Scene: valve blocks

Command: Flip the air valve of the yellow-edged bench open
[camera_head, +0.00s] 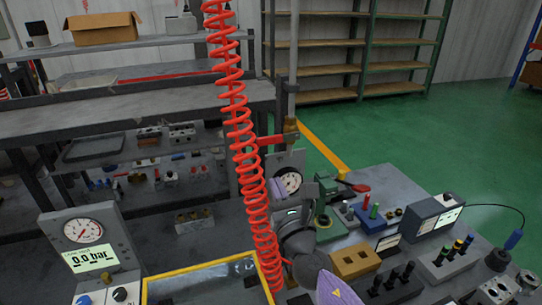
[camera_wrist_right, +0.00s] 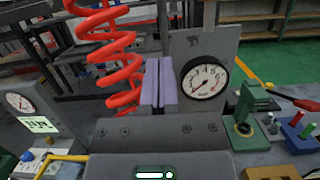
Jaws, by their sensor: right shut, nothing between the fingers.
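A brass fitting (camera_head: 291,130) with a red lever (camera_head: 270,140) sits on an upright grey pipe; it looks like the air valve, with the lever sticking out sideways to the left. The yellow-edged bench (camera_head: 147,291) shows at the bottom of the head view. My right gripper (camera_head: 276,190) is shut and empty, below the red lever and beside the red coiled hose (camera_head: 240,125). In the right wrist view its purple fingers (camera_wrist_right: 159,84) are together, in front of a grey plate with a round gauge (camera_wrist_right: 203,78). The valve is not clear there.
A pressure unit (camera_head: 85,240) at the left reads 0.0 bar. The right-hand bench (camera_head: 385,180) is crowded with a tan block (camera_head: 355,262), a grey box (camera_head: 432,218) and several small tools. The red hose hangs close to my right gripper.

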